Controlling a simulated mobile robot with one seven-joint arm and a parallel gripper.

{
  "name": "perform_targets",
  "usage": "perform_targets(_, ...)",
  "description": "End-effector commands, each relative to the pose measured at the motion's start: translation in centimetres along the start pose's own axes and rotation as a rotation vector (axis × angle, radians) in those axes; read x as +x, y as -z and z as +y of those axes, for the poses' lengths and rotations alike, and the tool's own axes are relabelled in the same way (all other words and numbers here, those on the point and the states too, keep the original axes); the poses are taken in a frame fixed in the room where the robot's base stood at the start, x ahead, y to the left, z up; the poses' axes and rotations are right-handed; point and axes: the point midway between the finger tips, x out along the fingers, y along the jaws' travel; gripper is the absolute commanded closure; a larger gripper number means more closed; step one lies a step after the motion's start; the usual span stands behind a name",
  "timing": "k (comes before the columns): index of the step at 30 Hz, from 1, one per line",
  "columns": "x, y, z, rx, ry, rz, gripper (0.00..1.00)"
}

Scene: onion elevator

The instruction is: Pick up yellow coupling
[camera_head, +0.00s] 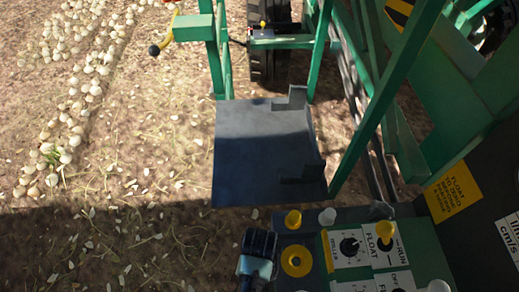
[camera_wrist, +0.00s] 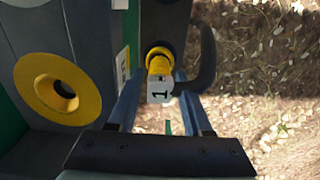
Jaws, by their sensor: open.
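The yellow coupling (camera_wrist: 159,60) sits in a dark holder in the wrist view, with a pale tag marked "1" (camera_wrist: 160,88) on its near side. My gripper (camera_wrist: 154,82) is open, with one finger on each side of the tag and the coupling just beyond or between the tips. I cannot tell whether the fingers touch it. In the head view a yellow capped piece (camera_head: 293,219), which looks like the coupling, stands on the panel edge. My dark and pale blue arm end is at the lower middle there, its fingertips not clear.
A yellow ring with a dark hole (camera_wrist: 62,88) is left of my gripper; it also shows in the head view (camera_head: 296,261). A dark curved hook (camera_wrist: 207,60) is close on the right. A control panel (camera_head: 352,246), grey tray (camera_head: 262,150) and green frame bars (camera_head: 372,110) stand nearby.

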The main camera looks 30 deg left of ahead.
Motion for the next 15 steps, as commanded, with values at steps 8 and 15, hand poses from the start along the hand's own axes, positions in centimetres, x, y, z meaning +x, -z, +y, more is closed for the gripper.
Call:
perform_targets(8,-0.06,0.04,0.01,0.000,0.000,0.001,0.74)
perform_targets(15,-0.08,0.05,0.01,0.000,0.000,0.001,1.00)
